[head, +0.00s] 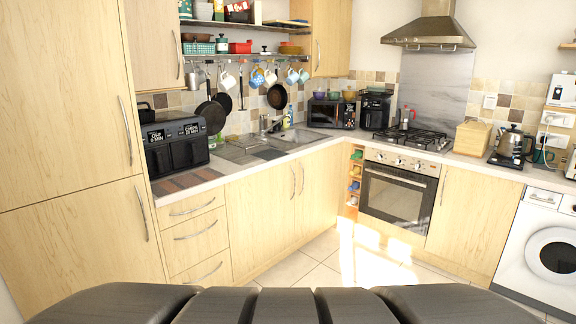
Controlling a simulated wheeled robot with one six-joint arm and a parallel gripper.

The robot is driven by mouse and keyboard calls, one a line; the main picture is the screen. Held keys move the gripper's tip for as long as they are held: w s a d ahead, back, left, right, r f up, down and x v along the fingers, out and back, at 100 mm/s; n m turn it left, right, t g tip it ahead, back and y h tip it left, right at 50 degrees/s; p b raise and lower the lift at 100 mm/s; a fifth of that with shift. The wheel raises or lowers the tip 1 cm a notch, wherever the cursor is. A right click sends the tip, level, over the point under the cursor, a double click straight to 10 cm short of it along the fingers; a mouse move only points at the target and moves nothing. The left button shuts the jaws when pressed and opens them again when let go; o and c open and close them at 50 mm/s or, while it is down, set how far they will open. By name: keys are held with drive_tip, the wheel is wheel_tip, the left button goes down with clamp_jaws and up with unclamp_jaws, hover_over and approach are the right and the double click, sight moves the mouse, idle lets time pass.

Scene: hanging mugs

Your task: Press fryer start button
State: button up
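A black two-drawer fryer (178,146) stands on the left counter beside the tall wooden cabinet. Its front faces the room, with two panels of white lettering above two drawers. The lettering is too small to read surely, and I cannot make out a start button. My gripper and arm are not in this view. Only a dark part of my own body shows along the bottom edge.
The tall cabinet (70,150) borders the fryer on the left. A sink (290,139) lies to its right. Mugs (257,78) and dark pans (211,112) hang from a rail above the counter. The tiled floor (310,272) ahead is clear.

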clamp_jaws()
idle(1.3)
